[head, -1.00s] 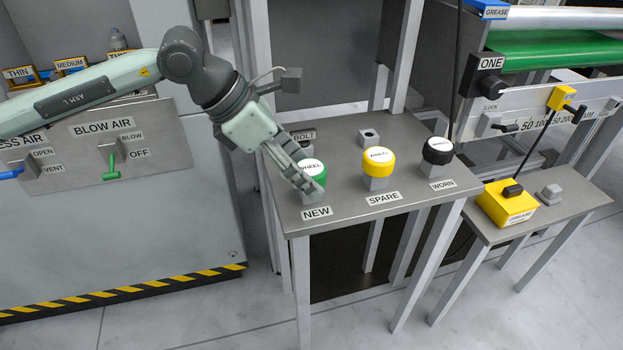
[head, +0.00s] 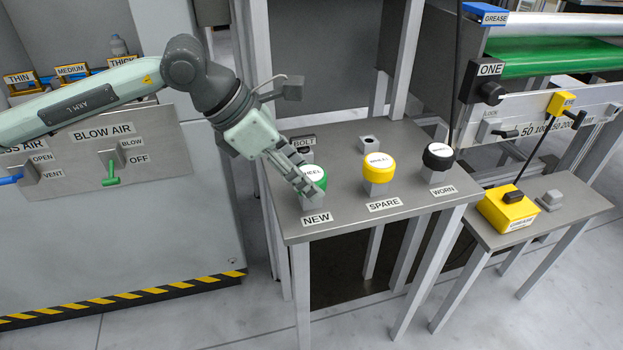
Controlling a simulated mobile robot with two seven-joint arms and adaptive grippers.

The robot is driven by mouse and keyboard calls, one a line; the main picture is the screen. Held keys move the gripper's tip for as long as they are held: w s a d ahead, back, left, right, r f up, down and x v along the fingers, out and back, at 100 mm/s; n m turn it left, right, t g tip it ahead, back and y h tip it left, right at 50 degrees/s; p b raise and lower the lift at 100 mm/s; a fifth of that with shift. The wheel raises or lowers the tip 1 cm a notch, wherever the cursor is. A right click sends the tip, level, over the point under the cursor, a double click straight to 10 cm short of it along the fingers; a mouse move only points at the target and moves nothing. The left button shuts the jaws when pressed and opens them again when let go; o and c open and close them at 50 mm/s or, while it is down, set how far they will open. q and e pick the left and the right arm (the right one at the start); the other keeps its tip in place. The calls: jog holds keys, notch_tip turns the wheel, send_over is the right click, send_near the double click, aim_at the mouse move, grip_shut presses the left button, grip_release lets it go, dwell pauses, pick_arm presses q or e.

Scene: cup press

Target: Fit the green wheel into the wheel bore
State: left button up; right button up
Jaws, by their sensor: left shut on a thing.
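The green wheel (head: 318,175), with a white top label partly reading WHEEL, is at the NEW place on the small grey table (head: 345,215). My left gripper (head: 312,190) is shut on the green wheel from its left side, and its fingers hide part of the wheel and the stand under it. The wheel is still at its stand; I cannot tell whether it touches it. No wheel bore can be made out for sure in this view. My right gripper is not in view.
A yellow wheel (head: 378,168) stands at SPARE and a black wheel (head: 438,157) at WORN. Behind are a block marked BOLT (head: 303,143) and a small grey block (head: 369,142). A yellow grease box (head: 507,208) is on the right table. The blow-air panel (head: 105,150) is left.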

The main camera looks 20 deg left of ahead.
pick_arm(q)
jog(key=shift+r, duration=0.55)
jog(key=shift+r, duration=0.2)
dwell(0.3)
jog(key=shift+r+p, duration=1.15)
jog(key=shift+r, duration=0.75)
